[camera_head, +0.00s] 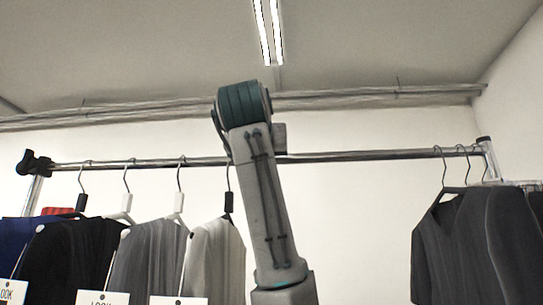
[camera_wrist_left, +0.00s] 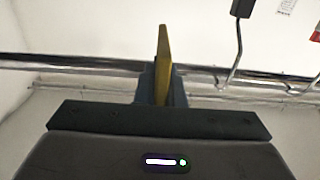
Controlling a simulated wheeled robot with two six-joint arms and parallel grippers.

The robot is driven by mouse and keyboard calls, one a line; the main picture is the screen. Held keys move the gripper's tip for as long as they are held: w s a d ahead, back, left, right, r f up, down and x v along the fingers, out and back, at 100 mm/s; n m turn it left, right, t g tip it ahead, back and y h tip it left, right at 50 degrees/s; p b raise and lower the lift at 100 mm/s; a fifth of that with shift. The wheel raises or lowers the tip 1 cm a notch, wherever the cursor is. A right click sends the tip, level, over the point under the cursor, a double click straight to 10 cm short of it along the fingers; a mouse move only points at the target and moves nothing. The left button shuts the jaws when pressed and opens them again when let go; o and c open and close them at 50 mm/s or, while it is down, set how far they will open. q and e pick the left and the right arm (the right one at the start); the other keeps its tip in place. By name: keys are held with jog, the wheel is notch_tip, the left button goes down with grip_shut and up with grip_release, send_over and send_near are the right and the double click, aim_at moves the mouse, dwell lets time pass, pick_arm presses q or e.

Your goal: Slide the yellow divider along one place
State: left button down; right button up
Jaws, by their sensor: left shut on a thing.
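The yellow divider (camera_wrist_left: 164,45) is a thin upright plate at the rail in the left wrist view. My left gripper (camera_wrist_left: 162,85) is shut on it, its dark fingers on both sides of the plate. The metal rail (camera_wrist_left: 75,64) passes behind the fingers; it also runs across the head view (camera_head: 350,155). In the head view an arm of mine rises to the rail, and both the divider and the gripper's fingers are hidden there. My right gripper is not in view.
Several garments on hangers, including a white one (camera_head: 217,262), hang left of my arm. A black hanger (camera_wrist_left: 238,30) is close beside the divider in the wrist view. Dark grey clothes (camera_head: 460,245) hang at the far right. The rail between my arm and them is bare.

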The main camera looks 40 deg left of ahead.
pick_arm(q)
jog(key=c, duration=1.7)
grip_release()
jog(key=shift+o, duration=0.9)
jog(key=shift+w, duration=0.1)
jog(key=shift+s+d+f, duration=0.1)
jog(key=shift+s+d, duration=0.1)
jog(key=b+v, duration=0.4)
jog(key=v, duration=0.6)
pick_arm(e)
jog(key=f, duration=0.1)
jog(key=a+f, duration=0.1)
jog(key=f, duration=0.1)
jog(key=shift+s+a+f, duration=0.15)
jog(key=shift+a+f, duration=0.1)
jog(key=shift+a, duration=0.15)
pick_arm(q)
jog(key=shift+d, duration=0.1)
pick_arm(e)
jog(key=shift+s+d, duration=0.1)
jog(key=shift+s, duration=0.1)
